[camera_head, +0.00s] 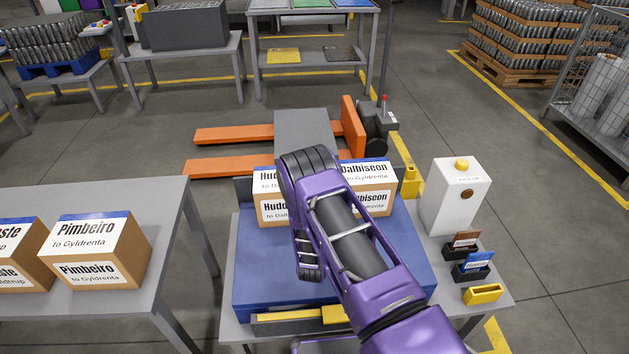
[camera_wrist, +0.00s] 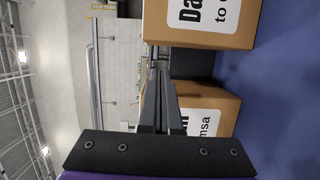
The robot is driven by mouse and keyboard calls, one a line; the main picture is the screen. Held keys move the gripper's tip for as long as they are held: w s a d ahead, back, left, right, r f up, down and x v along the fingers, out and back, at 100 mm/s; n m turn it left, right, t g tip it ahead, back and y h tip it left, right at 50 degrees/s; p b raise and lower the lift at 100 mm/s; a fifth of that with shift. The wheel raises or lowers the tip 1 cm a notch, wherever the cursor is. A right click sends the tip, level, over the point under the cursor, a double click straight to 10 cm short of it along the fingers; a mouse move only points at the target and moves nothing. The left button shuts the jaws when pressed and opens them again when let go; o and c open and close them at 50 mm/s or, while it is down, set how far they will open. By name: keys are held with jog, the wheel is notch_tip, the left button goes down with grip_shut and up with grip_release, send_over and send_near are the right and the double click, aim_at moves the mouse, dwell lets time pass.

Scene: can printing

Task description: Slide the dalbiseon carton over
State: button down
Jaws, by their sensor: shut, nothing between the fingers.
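The Dalbiseon carton (camera_head: 378,202) is brown with a blue top edge and white labels. It stands at the back of the blue surface, its left part hidden behind my arm. Another carton, labelled "Hudd…" (camera_head: 265,211), stands left of it, its right part hidden. In the wrist view, the Dalbiseon carton (camera_wrist: 245,18) is at the top and the other carton (camera_wrist: 223,101) is lower down. My gripper (camera_wrist: 157,72) is shut and empty, its fingertips at the gap between the cartons. I cannot tell whether they touch either one. The head view hides the fingers behind my arm.
The blue surface (camera_head: 262,262) is bare in front of the cartons. A white box with a yellow button (camera_head: 455,195) and small card holders (camera_head: 483,294) stand to the right. An orange pallet truck (camera_head: 235,133) is behind.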

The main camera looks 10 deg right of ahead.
jog(key=b+x, duration=0.1)
jog(key=x, duration=0.8)
jog(key=shift+w+d, duration=0.2)
jog(key=shift+w, duration=0.2)
jog(key=shift+f, duration=0.1)
jog(key=shift+s+d, duration=0.1)
jog(key=shift+s+d, duration=0.55)
jog(key=shift+d, duration=0.2)
jog(key=shift+s, duration=0.15)
